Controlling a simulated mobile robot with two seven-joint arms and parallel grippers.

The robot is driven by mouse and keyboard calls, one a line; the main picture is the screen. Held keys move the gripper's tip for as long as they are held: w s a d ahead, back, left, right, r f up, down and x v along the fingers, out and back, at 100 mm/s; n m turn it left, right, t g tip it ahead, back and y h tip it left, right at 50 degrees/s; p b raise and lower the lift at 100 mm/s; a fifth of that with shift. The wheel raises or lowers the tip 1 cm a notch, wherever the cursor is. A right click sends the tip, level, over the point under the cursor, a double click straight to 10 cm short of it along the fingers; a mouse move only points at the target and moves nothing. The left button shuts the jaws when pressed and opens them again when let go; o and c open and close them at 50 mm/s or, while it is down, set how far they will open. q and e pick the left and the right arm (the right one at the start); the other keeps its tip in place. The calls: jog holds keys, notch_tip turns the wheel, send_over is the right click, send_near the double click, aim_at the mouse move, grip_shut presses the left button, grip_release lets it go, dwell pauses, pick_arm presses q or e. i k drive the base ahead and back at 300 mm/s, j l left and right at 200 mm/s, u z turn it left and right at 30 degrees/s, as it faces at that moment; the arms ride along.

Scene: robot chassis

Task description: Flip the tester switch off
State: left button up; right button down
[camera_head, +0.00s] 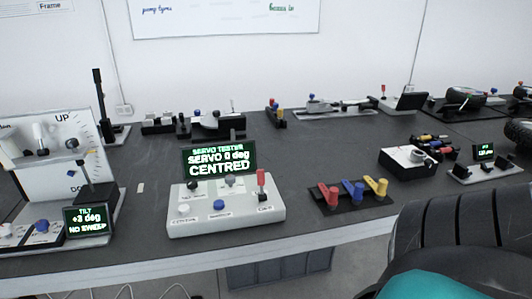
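The servo tester (228,218) is a light grey box near the front edge of the table, left of centre. Its screen (219,158) reads "SERVO TESTER, SERVO 0 deg, CENTRED" in lit green and white text. A red-tipped switch lever (261,179) stands upright at the tester's right side, with a label below that is too small to read. A blue button (219,204) and a white button (183,208) are on its front, with knobs behind them. Neither of my grippers is in view.
A tilt rig with a lit screen (86,219) stands to the left. Red, blue and yellow levers (353,190) on a black base stand to the right. A large black ribbed object (455,235) blocks the lower right. Bare table lies behind the tester.

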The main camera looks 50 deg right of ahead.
aim_at(260, 174)
jog(key=k+l+u, duration=0.15)
jog(key=l, duration=0.25)
jog(key=k+l+u, duration=0.15)
jog(key=k+l, duration=0.4)
jog(key=l, duration=0.15)
jog(key=k+l, duration=0.2)
jog(key=l, duration=0.25)
jog(key=k+l, duration=0.25)
jog(key=l, duration=0.15)
jog(key=k+l+u, duration=0.1)
jog(key=k+l, duration=0.15)
jog(key=l, duration=0.2)
